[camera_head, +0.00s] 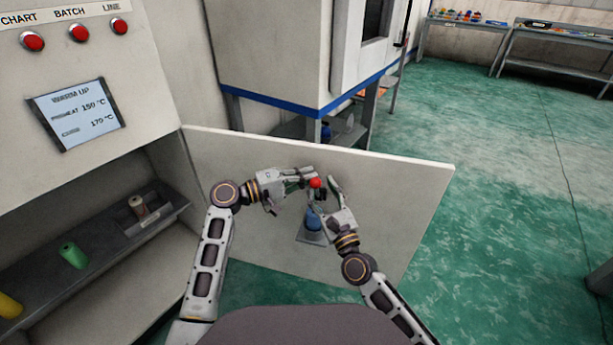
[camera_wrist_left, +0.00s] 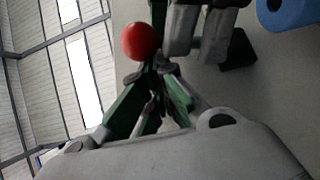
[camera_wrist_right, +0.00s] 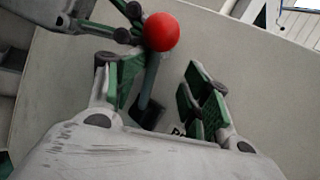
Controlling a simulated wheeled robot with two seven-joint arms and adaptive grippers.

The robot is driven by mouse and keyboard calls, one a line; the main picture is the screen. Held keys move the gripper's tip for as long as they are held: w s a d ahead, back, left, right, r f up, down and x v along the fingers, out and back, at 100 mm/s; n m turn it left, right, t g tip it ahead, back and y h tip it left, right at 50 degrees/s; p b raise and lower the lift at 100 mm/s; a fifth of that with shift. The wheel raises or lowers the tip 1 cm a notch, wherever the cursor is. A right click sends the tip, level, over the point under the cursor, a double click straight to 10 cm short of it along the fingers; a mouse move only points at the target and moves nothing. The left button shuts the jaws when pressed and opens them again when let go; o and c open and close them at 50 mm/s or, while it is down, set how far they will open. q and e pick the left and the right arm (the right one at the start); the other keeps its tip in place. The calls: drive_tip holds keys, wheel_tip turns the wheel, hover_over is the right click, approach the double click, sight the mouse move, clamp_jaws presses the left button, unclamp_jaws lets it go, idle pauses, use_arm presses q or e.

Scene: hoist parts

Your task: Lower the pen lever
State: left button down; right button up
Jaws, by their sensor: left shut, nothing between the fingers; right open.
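The pen lever is a red ball knob (camera_head: 315,183) on a thin grey rod (camera_wrist_right: 150,80), with a dark base on a pale upright panel (camera_head: 400,190). The knob also shows in the left wrist view (camera_wrist_left: 141,40). My left gripper (camera_head: 307,174) is shut and empty, with its tips close beside the knob; I cannot tell whether they touch. My right gripper (camera_wrist_right: 162,88) is open. In the right wrist view the rod and knob appear between its fingers, nearer the left one. The rod is mostly hidden in the head view.
A blue part (camera_head: 313,219) sits on a small plate just below the lever. At left, a cabinet with red buttons (camera_head: 79,33), a screen (camera_head: 78,113) and a shelf holding a green roll (camera_head: 73,255) stands beside the panel. Open green floor (camera_head: 500,220) lies to the right.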

drive_tip(key=shift+s, duration=0.1)
drive_tip(key=v, duration=1.1)
drive_tip(key=shift+s+d, duration=0.15)
drive_tip(key=shift+s, duration=0.2)
drive_tip(key=shift+f, duration=0.15)
idle(0.3)
